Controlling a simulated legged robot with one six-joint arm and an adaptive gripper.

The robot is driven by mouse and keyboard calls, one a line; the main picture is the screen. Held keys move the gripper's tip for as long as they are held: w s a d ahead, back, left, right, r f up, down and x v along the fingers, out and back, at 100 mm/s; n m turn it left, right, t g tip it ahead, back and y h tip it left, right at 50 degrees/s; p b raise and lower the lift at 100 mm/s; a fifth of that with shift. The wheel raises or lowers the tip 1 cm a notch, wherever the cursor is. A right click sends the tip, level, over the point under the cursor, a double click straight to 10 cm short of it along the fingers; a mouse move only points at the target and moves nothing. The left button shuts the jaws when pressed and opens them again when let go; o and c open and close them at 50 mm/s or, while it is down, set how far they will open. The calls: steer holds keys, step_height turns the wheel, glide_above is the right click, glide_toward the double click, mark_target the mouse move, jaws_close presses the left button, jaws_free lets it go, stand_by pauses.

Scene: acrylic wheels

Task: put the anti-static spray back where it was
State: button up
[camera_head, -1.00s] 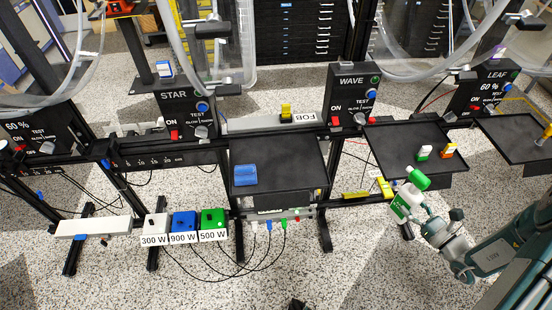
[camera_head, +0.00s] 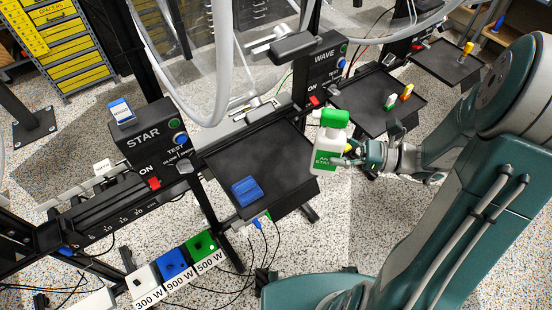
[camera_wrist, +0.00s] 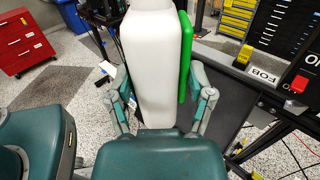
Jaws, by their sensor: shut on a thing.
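The anti-static spray is a white bottle (camera_head: 328,158) with a green cap and a green label. My gripper (camera_head: 352,155) is shut on it and holds it upright in the air, just right of the black tray (camera_head: 262,165) with the blue block. In the wrist view the white bottle (camera_wrist: 152,65) stands between my two fingers (camera_wrist: 160,108), with a green part along its right side. The label text is only partly readable.
A blue block (camera_head: 246,190) lies on the near tray. A second tray (camera_head: 365,100) holds small green-white and orange items. The STAR box (camera_head: 148,135) and WAVE box (camera_head: 322,75) stand behind. A red cabinet (camera_wrist: 22,45) is at the far left in the wrist view.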

steer(key=w+a+f, duration=0.3)
steer(key=f, duration=0.1)
steer(key=w+a+f, duration=0.3)
steer(key=f, duration=0.1)
steer(key=w+a+f, duration=0.3)
steer(key=f, duration=0.1)
steer(key=shift+w, duration=0.15)
steer(key=shift+a+f, duration=0.2)
steer(key=shift+a, duration=0.1)
steer(key=shift+f, duration=0.1)
steer(key=o, duration=0.8)
steer(key=shift+d, duration=0.15)
steer(key=shift+c, duration=0.2)
steer(key=shift+d, duration=0.1)
